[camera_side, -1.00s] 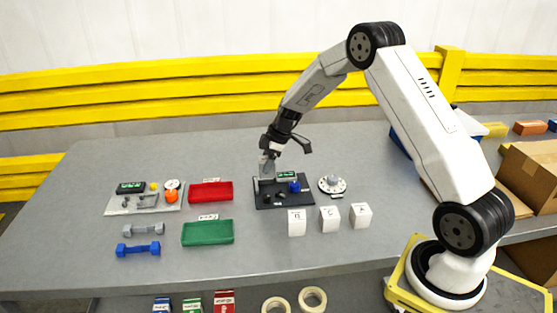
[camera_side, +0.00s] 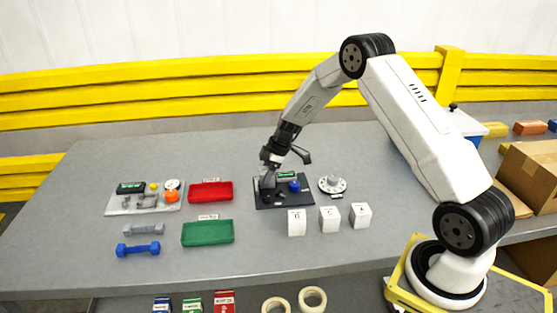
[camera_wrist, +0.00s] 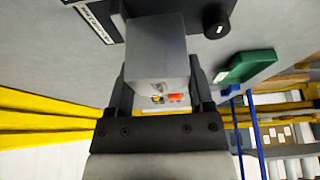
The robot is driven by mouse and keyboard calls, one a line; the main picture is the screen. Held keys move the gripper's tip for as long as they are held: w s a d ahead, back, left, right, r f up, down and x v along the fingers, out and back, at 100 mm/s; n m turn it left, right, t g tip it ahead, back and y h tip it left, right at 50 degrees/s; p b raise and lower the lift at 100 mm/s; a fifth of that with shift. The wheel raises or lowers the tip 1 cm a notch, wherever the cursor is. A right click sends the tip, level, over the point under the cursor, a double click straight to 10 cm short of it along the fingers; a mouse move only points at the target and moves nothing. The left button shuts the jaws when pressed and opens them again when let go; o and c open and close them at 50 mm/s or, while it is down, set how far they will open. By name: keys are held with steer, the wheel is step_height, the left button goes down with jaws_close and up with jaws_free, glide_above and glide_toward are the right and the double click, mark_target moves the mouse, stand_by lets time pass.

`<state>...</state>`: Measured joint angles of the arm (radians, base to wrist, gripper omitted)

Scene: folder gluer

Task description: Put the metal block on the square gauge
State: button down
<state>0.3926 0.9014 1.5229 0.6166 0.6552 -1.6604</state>
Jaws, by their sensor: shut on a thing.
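My gripper (camera_side: 268,182) is over the left part of a dark board (camera_side: 300,202) that carries a green-lit display (camera_side: 286,175) and a blue piece (camera_side: 295,187). In the wrist view, the two fingers (camera_wrist: 158,85) are shut on a grey metal block (camera_wrist: 157,45), one on each side. In the side view the block is too small and too covered by the gripper to make out clearly. The dark board also shows at the top of the wrist view (camera_wrist: 112,8). I cannot tell which part is the square gauge, or whether the block touches the board.
White lettered cubes (camera_side: 297,223) stand in front of the board. A round metal dial (camera_side: 332,184) is to its right. A red tray (camera_side: 211,192) and a green tray (camera_side: 208,233) lie to its left. A pale tray (camera_side: 118,205) and dumbbells (camera_side: 139,250) are farther left.

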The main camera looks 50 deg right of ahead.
steer(key=shift+f, duration=1)
jaws_free()
steer(key=shift+r, duration=0.1)
steer(key=shift+r, duration=4.9)
steer(key=s+a+m+h, duration=0.1)
steer(key=s+a+m, duration=0.2)
steer(key=s+a, duration=0.2)
steer(key=s+a+r+m+h, duration=0.1)
steer(key=s+a+m, duration=0.2)
steer(key=s, duration=0.8)
steer(key=s+a+r+m+h, duration=0.1)
steer(key=s+a+m, duration=0.2)
steer(key=s+a, duration=0.4)
steer(key=shift+s+g, duration=0.3)
steer(key=shift+s, duration=0.25)
